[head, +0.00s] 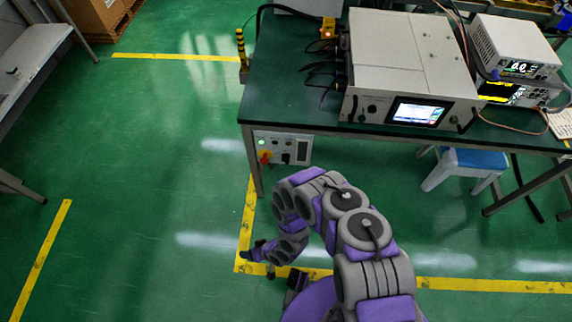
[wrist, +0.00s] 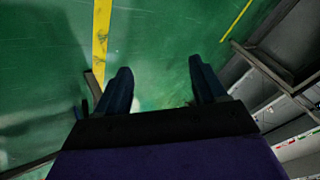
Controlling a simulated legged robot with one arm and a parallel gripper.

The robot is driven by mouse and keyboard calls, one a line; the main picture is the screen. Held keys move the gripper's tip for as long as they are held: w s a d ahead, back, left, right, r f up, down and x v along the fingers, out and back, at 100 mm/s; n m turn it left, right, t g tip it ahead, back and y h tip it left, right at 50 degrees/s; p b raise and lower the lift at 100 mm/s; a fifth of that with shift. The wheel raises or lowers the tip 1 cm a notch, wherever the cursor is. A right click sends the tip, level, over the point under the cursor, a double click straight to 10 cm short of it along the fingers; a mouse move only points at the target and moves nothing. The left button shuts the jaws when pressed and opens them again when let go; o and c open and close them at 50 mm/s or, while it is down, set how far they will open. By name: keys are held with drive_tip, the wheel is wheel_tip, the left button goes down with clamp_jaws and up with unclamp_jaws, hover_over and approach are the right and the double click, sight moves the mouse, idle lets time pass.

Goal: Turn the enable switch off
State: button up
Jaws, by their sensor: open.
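The grey microwave generator (head: 410,70) stands on the green table and has a lit screen (head: 418,112) and dark knobs on its front. A small control panel (head: 283,148) hangs under the table's front left edge, with a green light, a red knob on yellow and dark knobs. I cannot tell which control is the enable switch. My gripper (head: 258,255) is low, below and apart from the panel, close to the yellow floor line. In the wrist view my gripper (wrist: 160,76) has its two dark fingers spread, with nothing between them.
The table (head: 280,105) has legs at its left corner and right side. A blue-topped stool (head: 470,160) stands under it. Stacked instruments (head: 515,45) sit at the right of the table. A shelf (head: 30,55) is at far left. The green floor (head: 150,170) between is clear.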

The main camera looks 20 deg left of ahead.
drive_tip(key=w+d+r+m+t+y, duration=0.1)
drive_tip(key=w+r+m+t, duration=0.1)
drive_tip(key=w+m+t, duration=0.35)
drive_tip(key=w+d+r+m+t, duration=0.1)
drive_tip(key=w+r+m+t, duration=0.15)
drive_tip(key=w, duration=0.65)
drive_tip(key=m+t+h, duration=0.1)
drive_tip(key=m+t, duration=0.4)
drive_tip(key=t, duration=0.1)
approach(286, 163)
drive_tip(key=b+x, duration=0.5)
drive_tip(key=x, duration=0.4)
drive_tip(key=shift+a, duration=0.1)
drive_tip(key=shift+r, duration=0.1)
drive_tip(key=c, duration=1.1)
drive_tip(key=shift+o, duration=0.2)
drive_tip(key=shift+s+g, duration=0.1)
drive_tip(key=shift+g, duration=0.2)
